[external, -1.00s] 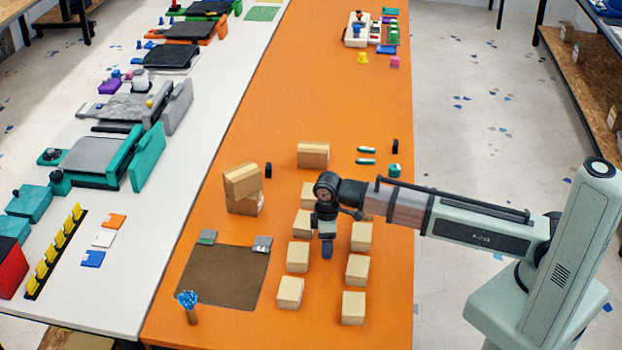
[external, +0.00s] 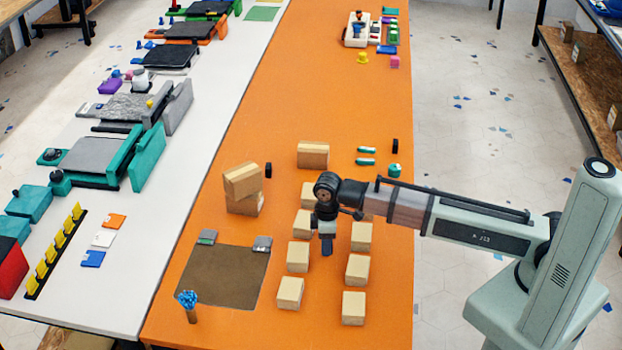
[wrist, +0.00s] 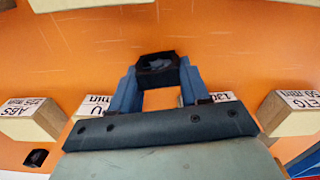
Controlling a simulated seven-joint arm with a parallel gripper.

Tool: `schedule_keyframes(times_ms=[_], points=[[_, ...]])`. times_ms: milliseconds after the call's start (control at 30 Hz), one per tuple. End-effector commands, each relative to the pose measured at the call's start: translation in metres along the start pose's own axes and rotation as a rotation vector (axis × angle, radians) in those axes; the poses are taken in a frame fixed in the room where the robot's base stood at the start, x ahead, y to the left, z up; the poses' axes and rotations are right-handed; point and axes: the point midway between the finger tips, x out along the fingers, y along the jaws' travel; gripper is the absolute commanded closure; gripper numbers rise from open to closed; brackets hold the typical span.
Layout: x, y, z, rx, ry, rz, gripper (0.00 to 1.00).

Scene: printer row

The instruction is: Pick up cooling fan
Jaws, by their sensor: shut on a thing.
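The cooling fan (wrist: 157,64) is a small dark, squarish piece with a rounded middle, seen in the wrist view between the tips of two blue fingers. My gripper (wrist: 159,72) is shut on it. In the external view my gripper (external: 326,246) points down between two columns of boxes, over the orange table. The fan cannot be made out there. The exact gap between the fan and the table is hard to judge.
Cardboard boxes stand left (external: 298,256) and right (external: 357,269) of my gripper. The orange table's far middle is clear.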

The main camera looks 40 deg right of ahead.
Motion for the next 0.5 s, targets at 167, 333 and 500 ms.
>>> schedule_keyframes(times_ms=[167,333,500], points=[[-0.007,0.000,0.000,0.000,0.001,0.000,0.83],[-0.028,0.000,-0.001,0.000,0.002,0.001,0.83],[-0.055,0.000,-0.001,0.000,0.002,0.001,0.83]])
